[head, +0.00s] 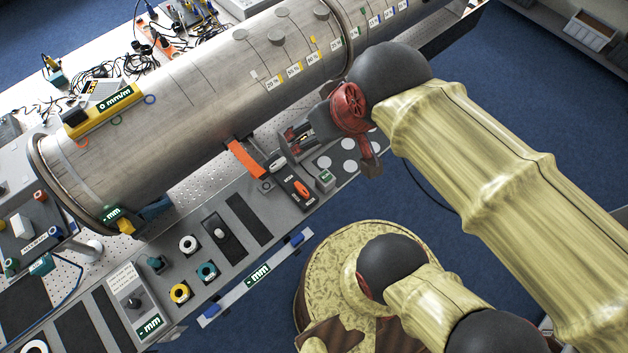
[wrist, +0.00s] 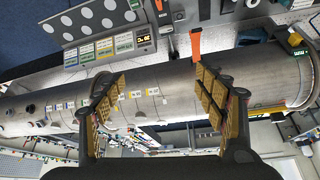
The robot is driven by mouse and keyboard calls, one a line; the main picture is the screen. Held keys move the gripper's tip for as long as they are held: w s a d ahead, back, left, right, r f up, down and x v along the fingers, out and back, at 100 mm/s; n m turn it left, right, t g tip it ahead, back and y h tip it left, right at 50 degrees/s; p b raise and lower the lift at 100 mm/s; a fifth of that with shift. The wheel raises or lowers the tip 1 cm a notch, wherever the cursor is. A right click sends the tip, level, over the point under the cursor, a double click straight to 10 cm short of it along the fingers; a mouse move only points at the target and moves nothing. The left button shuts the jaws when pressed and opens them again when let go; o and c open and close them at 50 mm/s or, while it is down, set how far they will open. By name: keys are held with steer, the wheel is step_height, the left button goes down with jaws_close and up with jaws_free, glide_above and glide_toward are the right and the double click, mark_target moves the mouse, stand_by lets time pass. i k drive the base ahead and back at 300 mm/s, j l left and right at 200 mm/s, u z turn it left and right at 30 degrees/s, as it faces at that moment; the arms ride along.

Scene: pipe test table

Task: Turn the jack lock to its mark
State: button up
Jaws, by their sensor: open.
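Two parts could be the jack lock, and I cannot tell which. One is a flat orange lever (head: 246,160) between the pipe and the grey console; it also shows in the wrist view (wrist: 195,43). The other is a small orange-red handle (head: 302,188) on a dark unit to its right. No mark for either is readable. The big steel pipe (head: 185,105) lies behind them. My gripper (head: 296,138) is near the console, right of the orange lever. In the wrist view, my gripper (wrist: 157,98) is open, with padded fingers apart and nothing held; the pipe shows beyond them.
A yellow level gauge (head: 103,108) sits on the pipe's left end. Cables and tools lie on the white table (head: 105,50) behind the pipe.

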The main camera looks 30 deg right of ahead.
mark_target(301, 190)
steer(key=k+l, duration=0.1)
steer(key=l, duration=0.4)
steer(key=k+l, duration=0.1)
steer(key=l, duration=0.4)
steer(key=k+l, duration=0.1)
steer(key=l, duration=0.45)
